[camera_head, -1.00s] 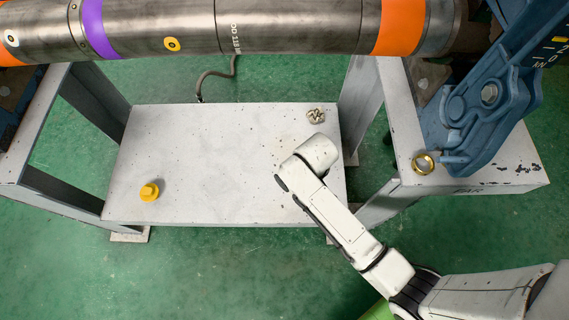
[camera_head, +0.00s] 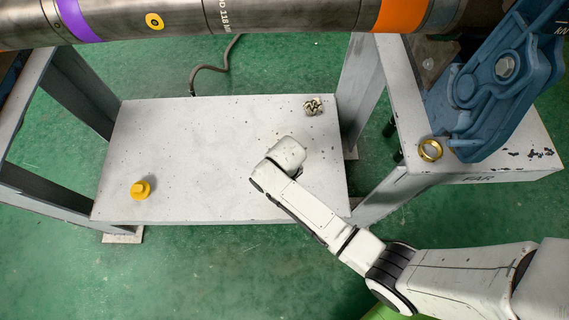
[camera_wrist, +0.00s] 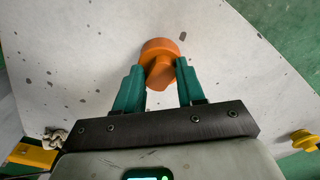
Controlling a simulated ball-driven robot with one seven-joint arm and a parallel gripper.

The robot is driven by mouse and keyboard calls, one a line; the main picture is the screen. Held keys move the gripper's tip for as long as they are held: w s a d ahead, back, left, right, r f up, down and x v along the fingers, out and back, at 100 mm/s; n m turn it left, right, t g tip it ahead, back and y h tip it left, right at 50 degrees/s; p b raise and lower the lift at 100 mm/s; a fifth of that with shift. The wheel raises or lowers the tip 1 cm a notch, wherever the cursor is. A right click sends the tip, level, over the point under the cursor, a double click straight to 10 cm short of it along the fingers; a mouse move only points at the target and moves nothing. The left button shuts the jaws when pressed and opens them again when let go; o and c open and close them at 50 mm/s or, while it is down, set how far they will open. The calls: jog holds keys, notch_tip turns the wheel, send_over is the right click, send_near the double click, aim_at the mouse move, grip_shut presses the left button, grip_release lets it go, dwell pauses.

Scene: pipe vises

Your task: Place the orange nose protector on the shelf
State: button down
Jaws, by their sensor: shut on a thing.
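The orange nose protector (camera_wrist: 160,62) shows in the wrist view as a round disc with a narrower stub toward me. My gripper (camera_wrist: 160,78) is shut on it, with a green finger on each side of the stub. In the head view the fingers and the orange part are hidden beneath the end of my arm, above the right half of the shelf. The shelf (camera_head: 200,150) is a pale grey, speckled plate; it also fills most of the wrist view (camera_wrist: 80,40). I cannot tell whether the protector touches it.
A yellow knob-like part (camera_head: 140,189) sits at the shelf's front left. A small metallic part (camera_head: 313,105) lies at its back right. A brass ring (camera_head: 430,150) rests on the right support near a blue vise (camera_head: 495,90). A large pipe (camera_head: 240,18) crosses behind. The shelf's middle is clear.

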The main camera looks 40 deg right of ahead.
jog(key=shift+f, duration=0.1)
jog(key=c, duration=0.7)
grip_release()
jog(key=shift+o, duration=0.2)
notch_tip(320, 180, up, 12)
jog(key=p, duration=0.4)
jog(key=shift+s, duration=0.1)
